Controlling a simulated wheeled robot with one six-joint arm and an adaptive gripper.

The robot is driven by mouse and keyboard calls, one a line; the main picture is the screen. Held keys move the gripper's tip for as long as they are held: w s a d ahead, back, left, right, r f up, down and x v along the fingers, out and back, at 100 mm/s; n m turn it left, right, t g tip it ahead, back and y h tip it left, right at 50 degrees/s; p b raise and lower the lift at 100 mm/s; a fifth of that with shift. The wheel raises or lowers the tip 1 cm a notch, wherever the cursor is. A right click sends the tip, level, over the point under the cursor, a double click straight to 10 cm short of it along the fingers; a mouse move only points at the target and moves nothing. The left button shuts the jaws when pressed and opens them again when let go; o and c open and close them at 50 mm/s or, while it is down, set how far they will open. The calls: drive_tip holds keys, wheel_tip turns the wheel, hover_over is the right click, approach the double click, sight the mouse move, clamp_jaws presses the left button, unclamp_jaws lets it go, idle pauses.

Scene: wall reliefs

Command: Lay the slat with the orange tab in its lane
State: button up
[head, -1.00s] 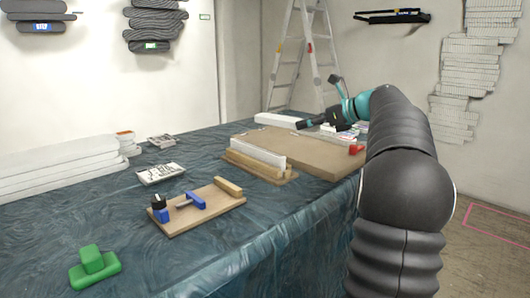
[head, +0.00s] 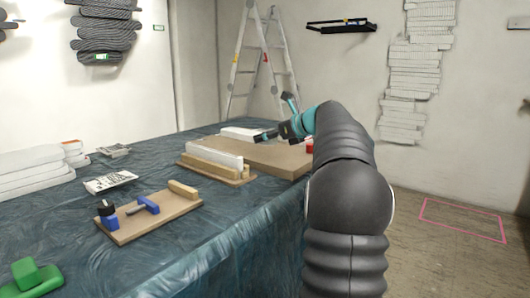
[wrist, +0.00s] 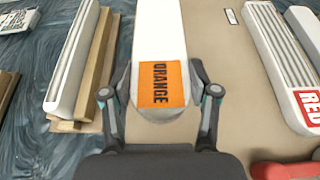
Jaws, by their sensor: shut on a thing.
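The white slat with the orange tab (wrist: 158,45) runs up the middle of the wrist view. Its tab (wrist: 161,84) reads ORANGE and faces the camera. My gripper (wrist: 160,98) is shut on this end of the slat, one finger along each side. In the head view my gripper (head: 268,137) is over the far part of a tan board (head: 265,157). The slat's far end is out of the wrist view, and I cannot tell whether it touches the board. Another slat (wrist: 275,45), with a red tab (wrist: 310,107), lies to the right.
A white slat (head: 213,150) stands among wooden strips (head: 210,167) left of the board. A wooden jig with blue parts (head: 150,215), a green block (head: 38,277), a printed booklet (head: 110,182) and stacked white pieces (head: 35,170) share the cloth-covered table (head: 75,220). A ladder (head: 262,65) stands behind.

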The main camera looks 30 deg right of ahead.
sight(266, 157)
drive_tip(key=shift+w+a+f, duration=0.15)
drive_tip(key=shift+w+f, duration=0.2)
drive_tip(key=shift+w, duration=0.1)
drive_tip(key=shift+f+b, duration=0.65)
drive_tip(key=shift+f, duration=1.25)
drive_tip(key=o, duration=1.3)
drive_tip(key=shift+f, duration=0.15)
drive_tip(key=shift+c, duration=0.2)
drive_tip(key=shift+s+r, duration=0.1)
drive_tip(key=shift+r, duration=0.1)
drive_tip(key=p+v, duration=0.1)
drive_tip(key=v, duration=1.1)
